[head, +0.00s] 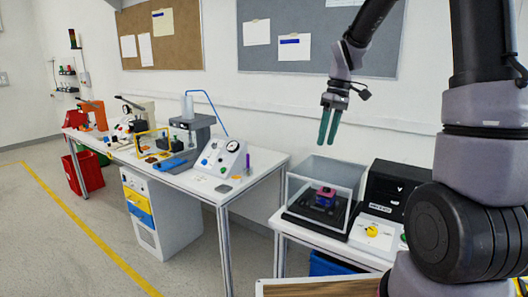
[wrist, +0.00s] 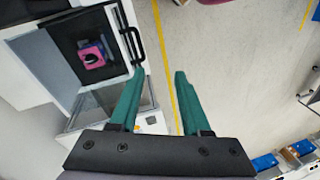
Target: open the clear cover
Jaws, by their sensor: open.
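The clear cover (head: 322,180) is a see-through box with pale edges on a dark base. It appears closed over a pink and blue object (head: 325,196). In the wrist view the cover (wrist: 72,20) lies at the upper left, with the pink object (wrist: 91,56) inside. A black bar handle (wrist: 133,46) shows along its right side. My gripper (head: 329,125) is above the cover in the head view, apart from it. Its green fingers (wrist: 160,74) are spread and empty. The left fingertip overlaps the handle's near end in the wrist view; I see no clear contact.
A yellow rotary knob (head: 372,231) sits on a pale panel right of the cover, before a black display unit (head: 394,187). A long workbench (head: 200,181) with instruments stands to the left.

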